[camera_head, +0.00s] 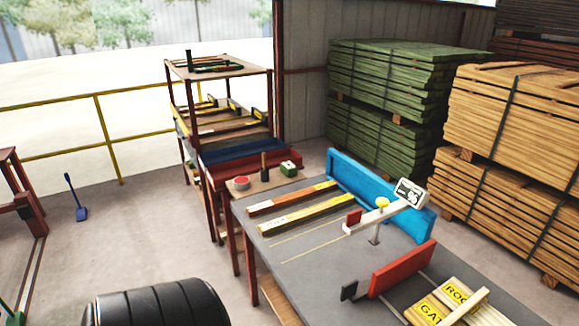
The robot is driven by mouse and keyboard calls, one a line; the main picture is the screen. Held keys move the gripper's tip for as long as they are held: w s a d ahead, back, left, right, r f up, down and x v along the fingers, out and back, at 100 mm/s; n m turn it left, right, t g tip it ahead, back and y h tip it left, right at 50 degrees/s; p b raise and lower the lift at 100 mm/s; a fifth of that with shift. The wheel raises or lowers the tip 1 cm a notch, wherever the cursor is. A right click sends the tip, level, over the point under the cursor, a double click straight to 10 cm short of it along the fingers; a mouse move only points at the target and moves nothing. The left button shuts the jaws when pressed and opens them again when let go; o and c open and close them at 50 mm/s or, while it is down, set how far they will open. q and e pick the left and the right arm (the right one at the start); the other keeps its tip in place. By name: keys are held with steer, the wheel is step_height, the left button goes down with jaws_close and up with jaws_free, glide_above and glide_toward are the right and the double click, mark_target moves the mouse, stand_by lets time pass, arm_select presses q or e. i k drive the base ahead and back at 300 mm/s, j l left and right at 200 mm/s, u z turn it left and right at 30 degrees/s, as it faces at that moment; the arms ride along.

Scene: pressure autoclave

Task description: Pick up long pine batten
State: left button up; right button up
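Two battens lie side by side on the grey work table (330,262), near its far left end. The nearer batten (308,213) is yellow like pine, with a pale label at its left end. The farther batten (290,198) is redder brown with a yellowish right end. I cannot read their labels, and they look similar in length. More yellowish battens (222,125) lie on a shelf of the rack behind. Neither of my grippers is in view, and nothing is seen touching the battens.
A blue fence (378,195), a stand with a display (409,192) and a red block (402,267) rise from the table. The rack (270,100) stands behind. Green (390,90) and tan (515,110) timber stacks fill the right.

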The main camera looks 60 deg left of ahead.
mark_target(265, 229)
steer(key=u, duration=1.7)
steer(key=i+j+z, duration=0.4)
steer(key=i+j, duration=0.1)
steer(key=j, duration=0.1)
